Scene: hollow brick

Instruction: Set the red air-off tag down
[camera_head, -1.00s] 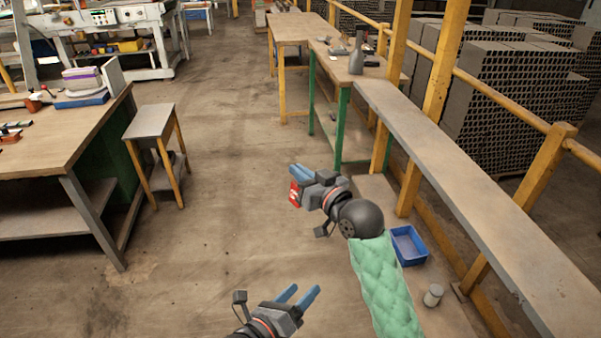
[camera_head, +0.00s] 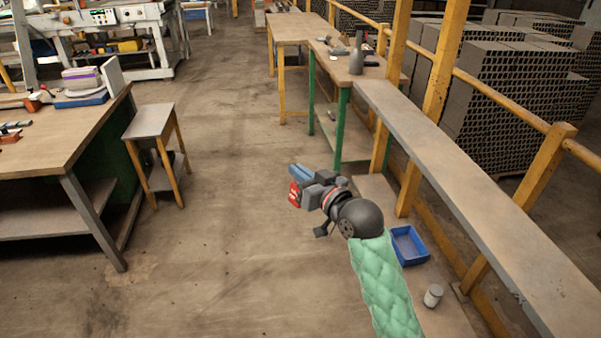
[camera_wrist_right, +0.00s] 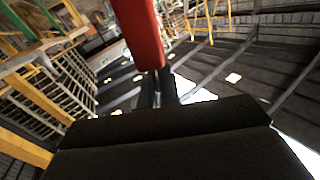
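The red air-off tag (camera_head: 294,194) is at my right gripper (camera_head: 300,172) in the head view, held in the air above the bare floor. In the right wrist view the red tag (camera_wrist_right: 140,32) hangs in front of the dark fingers (camera_wrist_right: 157,88). The blue fingertips lie close together, and the gripper appears shut on the tag. Part of the tag is hidden by the gripper. My left gripper is out of the head view.
A workbench (camera_head: 60,140) with items stands at the left, beside a small stool (camera_head: 152,122). A long grey plank (camera_head: 450,170) runs along the yellow railing at the right. The middle floor is clear.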

